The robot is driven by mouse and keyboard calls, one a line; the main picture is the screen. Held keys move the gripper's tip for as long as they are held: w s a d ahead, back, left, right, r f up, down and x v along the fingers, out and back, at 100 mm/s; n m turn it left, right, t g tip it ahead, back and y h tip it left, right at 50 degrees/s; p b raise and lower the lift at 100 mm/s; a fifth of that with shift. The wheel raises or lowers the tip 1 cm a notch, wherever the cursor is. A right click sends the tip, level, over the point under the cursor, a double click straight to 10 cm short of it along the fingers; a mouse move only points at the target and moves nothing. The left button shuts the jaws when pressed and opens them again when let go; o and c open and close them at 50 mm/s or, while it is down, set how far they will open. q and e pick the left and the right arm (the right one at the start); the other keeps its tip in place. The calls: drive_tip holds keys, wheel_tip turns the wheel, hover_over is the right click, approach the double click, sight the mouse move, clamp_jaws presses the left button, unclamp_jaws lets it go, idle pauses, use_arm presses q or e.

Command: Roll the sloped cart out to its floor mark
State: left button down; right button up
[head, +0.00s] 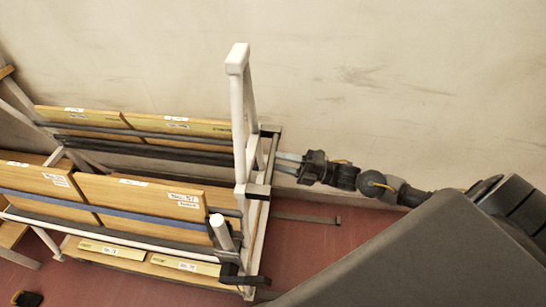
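The sloped cart (239,130) has a white tube frame with a tall end post and carries tilted wooden panels (150,205) with white labels. It stands on the red floor along the wall. My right gripper (278,163) comes in from the right, at the cart's near end frame. Its two fingers point left and show a small gap between them; their tips meet the frame's edge in the picture. I cannot tell whether they clasp a bar. My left gripper is out of view. No floor mark can be clearly made out.
A pale scuffed wall (400,80) runs behind the cart. A thin grey bar (305,218) lies low over the red floor (320,245) right of the cart. Another wooden-topped piece (12,232) shows at the left edge, and a dark object (25,298) at the bottom left.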

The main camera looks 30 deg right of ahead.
sight(273, 160)
drive_tip(key=shift+x, duration=1.6)
